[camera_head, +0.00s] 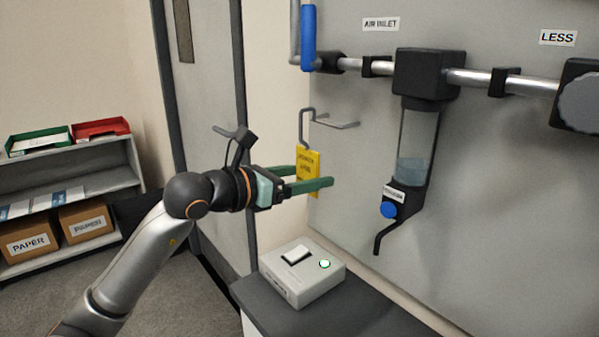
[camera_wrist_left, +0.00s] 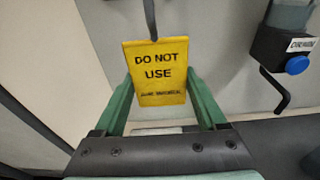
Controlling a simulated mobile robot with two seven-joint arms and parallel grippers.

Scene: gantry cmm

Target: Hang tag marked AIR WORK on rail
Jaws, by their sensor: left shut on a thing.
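The yellow tag (camera_head: 308,163) is upright, with a grey hook (camera_head: 303,122) rising from its top. My left gripper (camera_head: 314,178) is shut on the tag, with one green finger along each side edge. In the left wrist view the tag (camera_wrist_left: 158,72) faces the camera and reads DO NOT USE. A smaller line below is too small to read for sure. A short grey rail (camera_head: 340,124) sticks out from the wall panel just right of the hook. I cannot tell whether the hook touches it. My right gripper is out of view.
A clear-bowled filter unit (camera_head: 415,145) hangs from a pipe (camera_head: 475,77) on the panel to the right. A white box (camera_head: 300,275) with a green button stands on a dark cabinet (camera_head: 345,315) below the gripper. A shelf (camera_head: 95,185) with trays and boxes is at far left.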

